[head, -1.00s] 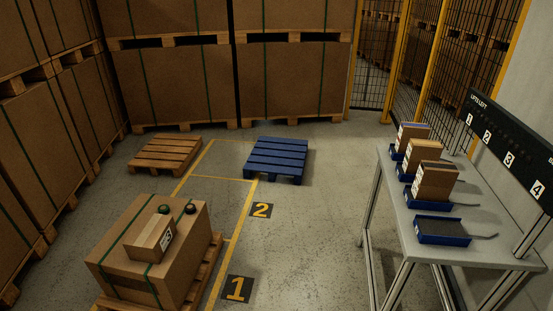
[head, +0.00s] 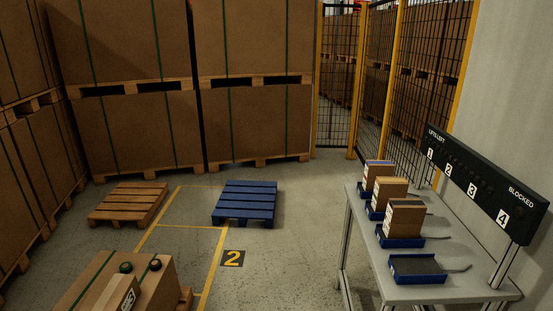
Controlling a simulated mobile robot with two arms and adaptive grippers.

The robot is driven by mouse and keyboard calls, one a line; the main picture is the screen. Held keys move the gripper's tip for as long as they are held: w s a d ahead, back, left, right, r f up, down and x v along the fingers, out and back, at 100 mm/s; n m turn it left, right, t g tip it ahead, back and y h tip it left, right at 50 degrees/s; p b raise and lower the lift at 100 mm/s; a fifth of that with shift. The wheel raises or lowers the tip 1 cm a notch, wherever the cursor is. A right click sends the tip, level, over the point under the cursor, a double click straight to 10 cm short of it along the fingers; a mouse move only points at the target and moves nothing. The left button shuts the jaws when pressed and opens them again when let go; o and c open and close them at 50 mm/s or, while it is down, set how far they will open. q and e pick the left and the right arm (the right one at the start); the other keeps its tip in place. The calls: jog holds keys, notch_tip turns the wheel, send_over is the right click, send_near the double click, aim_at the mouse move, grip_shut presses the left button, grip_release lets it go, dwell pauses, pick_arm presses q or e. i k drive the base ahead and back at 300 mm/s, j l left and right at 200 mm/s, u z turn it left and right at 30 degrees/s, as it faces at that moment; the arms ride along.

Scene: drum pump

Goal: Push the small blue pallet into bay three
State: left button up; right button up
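The small blue pallet (head: 245,201) lies flat on the floor left of the middle in the head view. No number 3 shows on the floor, perhaps hidden under the pallet. Neither of my grippers is in view, and nothing of mine is seen touching the pallet.
A wooden pallet (head: 128,203) lies left of the bay. A table (head: 440,290) with several blue trays stands right. Stacked cartons (head: 140,140) close the back. Floor between pallet and table is clear.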

aim_at(243, 196)
jog(key=i+j, duration=0.1)
jog(key=i, duration=2.55)
jog(key=i+j, duration=0.15)
jog(key=i, duration=1.2)
